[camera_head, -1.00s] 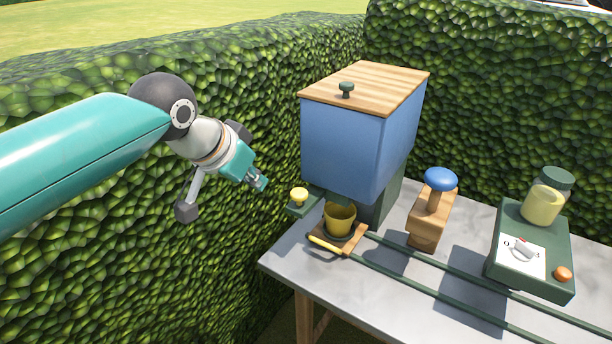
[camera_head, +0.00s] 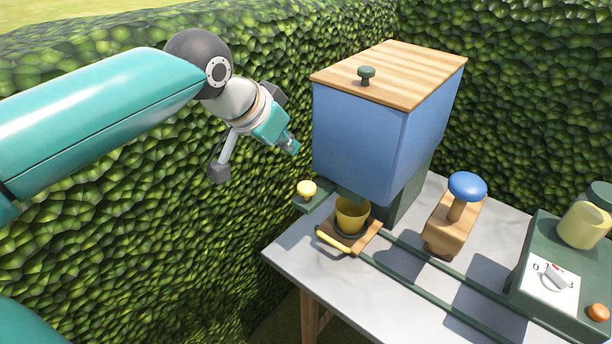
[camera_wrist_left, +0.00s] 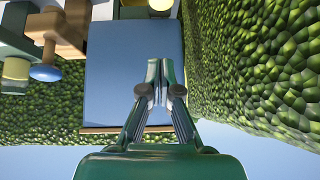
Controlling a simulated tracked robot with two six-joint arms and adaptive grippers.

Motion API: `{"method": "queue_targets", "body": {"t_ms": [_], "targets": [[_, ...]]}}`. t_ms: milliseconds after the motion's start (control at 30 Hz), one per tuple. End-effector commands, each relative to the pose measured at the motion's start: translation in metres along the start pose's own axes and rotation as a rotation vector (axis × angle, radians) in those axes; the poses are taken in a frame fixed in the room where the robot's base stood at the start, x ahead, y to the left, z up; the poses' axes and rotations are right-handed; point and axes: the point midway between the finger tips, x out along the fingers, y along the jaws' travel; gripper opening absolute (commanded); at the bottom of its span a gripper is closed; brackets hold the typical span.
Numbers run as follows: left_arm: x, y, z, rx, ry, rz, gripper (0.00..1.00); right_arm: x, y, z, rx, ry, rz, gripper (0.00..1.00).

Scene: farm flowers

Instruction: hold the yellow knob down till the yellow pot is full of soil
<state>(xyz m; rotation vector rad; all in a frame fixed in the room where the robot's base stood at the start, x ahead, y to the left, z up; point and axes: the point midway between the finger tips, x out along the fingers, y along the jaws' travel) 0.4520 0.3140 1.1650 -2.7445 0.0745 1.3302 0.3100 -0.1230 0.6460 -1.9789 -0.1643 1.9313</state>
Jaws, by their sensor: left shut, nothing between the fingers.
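The yellow knob (camera_head: 307,188) sits on a green arm at the left of the blue hopper (camera_head: 362,140). The yellow pot (camera_head: 352,216) stands upright on a wooden carriage (camera_head: 368,238) below the hopper; no soil can be made out in it. My left gripper (camera_head: 293,148) is shut and empty, above and slightly left of the knob, apart from it. In the left wrist view its fingers (camera_wrist_left: 160,80) show closed in front of the hopper's blue side (camera_wrist_left: 115,75), and part of a yellow round thing shows at the top edge. My right gripper is in neither view.
A wooden stand with a blue knob (camera_head: 467,186) is right of the hopper. A green box with a dial (camera_head: 556,276), an orange button (camera_head: 598,312) and a jar (camera_head: 584,226) stands farther right. Green rails (camera_head: 430,302) cross the grey table. Hedges close in behind and left.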

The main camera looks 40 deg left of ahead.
Motion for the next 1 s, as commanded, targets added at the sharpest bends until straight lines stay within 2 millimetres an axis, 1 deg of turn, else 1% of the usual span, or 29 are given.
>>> {"method": "queue_targets", "body": {"t_ms": [167,267,500,600,700,800,1000], "targets": [[0.018,0.001,0.001,0.001,-0.005,0.001,0.0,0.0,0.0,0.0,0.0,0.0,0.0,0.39],[0.036,0.001,0.001,0.001,-0.007,0.002,0.0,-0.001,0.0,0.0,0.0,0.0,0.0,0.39],[0.086,0.001,0.001,0.001,-0.008,0.003,0.0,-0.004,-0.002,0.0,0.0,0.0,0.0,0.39],[0.103,0.001,0.002,0.001,-0.006,0.003,0.0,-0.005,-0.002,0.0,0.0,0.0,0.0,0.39],[0.113,0.001,0.015,0.002,-0.005,0.002,0.0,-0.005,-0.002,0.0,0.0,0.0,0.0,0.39],[0.12,0.001,0.022,0.002,-0.003,0.002,0.0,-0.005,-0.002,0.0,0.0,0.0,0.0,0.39],[0.127,0.002,0.028,0.002,-0.001,0.002,0.0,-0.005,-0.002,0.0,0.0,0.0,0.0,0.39]]}}
